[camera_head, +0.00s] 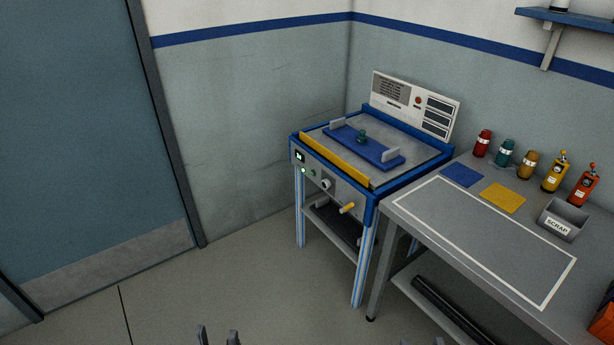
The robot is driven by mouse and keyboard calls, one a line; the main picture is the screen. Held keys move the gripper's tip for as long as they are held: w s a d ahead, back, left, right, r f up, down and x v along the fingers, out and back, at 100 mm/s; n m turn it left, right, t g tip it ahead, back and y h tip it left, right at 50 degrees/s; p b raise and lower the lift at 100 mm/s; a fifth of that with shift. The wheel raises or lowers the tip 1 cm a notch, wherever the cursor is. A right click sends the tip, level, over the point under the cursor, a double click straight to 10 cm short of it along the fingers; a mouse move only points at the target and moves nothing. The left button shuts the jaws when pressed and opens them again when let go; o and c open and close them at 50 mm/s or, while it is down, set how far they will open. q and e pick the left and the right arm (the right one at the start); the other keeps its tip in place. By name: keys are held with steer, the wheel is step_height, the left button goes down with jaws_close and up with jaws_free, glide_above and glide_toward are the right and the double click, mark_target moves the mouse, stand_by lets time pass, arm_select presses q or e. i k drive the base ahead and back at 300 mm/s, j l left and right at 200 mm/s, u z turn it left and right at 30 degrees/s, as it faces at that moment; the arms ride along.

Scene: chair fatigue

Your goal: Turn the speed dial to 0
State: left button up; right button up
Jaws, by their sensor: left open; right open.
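The blue-framed test machine (376,186) stands against the back wall, right of the picture's middle. Its grey front panel carries a round pale knob (326,184), which looks like the speed dial; its marks and setting are too small to read. A small dark display (300,156) and green buttons (312,173) sit left of the knob, and a yellow handle (347,208) sticks out to its lower right. My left gripper (217,336) shows two parted, empty fingertips at the bottom edge. My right gripper (421,342) barely shows there. Both are well apart from the machine.
A grey workbench (410,205) stands right of the machine, with several bottles, coloured pads and a scrap bin (562,221). A dark bar (455,312) lies underneath. A blue door (85,130) is on the left. The floor (230,285) before the machine is clear.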

mark_target(326, 185)
steer(key=i+j+u, duration=0.2)
steer(key=i, duration=0.35)
steer(key=i+j+u, duration=0.15)
steer(key=i, duration=0.4)
steer(key=i+j+u, duration=0.2)
steer(key=i, duration=0.35)
